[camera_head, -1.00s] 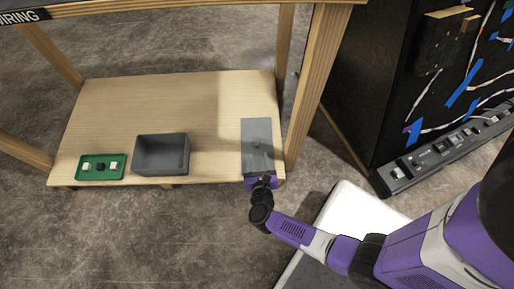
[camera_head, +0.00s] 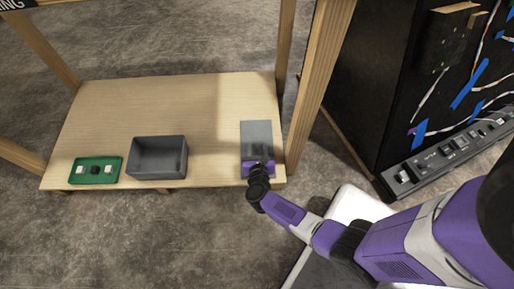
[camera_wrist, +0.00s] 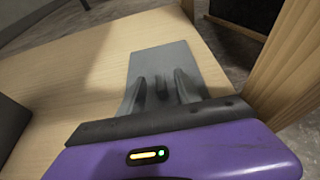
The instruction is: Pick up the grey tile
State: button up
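The grey tile (camera_head: 256,135) is a flat, rectangular sheet lying on the wooden shelf near its right front corner. In the wrist view the tile (camera_wrist: 166,57) stretches away beneath my fingers. My gripper (camera_head: 257,161) is over the tile's near end, and in the wrist view my gripper (camera_wrist: 159,82) shows two dark fingers spread apart, pointing at the tile. A dark upright shape shows between the fingers; I cannot tell whether it is a handle, a reflection or a shadow. Contact with the tile cannot be told, and its near end is hidden by my gripper.
A dark grey open bin (camera_head: 158,143) stands left of the tile on the shelf (camera_head: 190,100). A green tray (camera_head: 105,176) with small parts is farther left. A wooden post (camera_head: 318,85) rises close to the tile's right. A black cabinet (camera_head: 385,90) stands beyond it.

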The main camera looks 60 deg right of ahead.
aim_at(257, 148)
jog(key=shift+c, duration=0.4)
grip_shut()
jog(key=shift+r, duration=0.15)
notch_tip(257, 148, up, 20)
jog(key=p, duration=1.2)
jog(key=shift+p, duration=0.3)
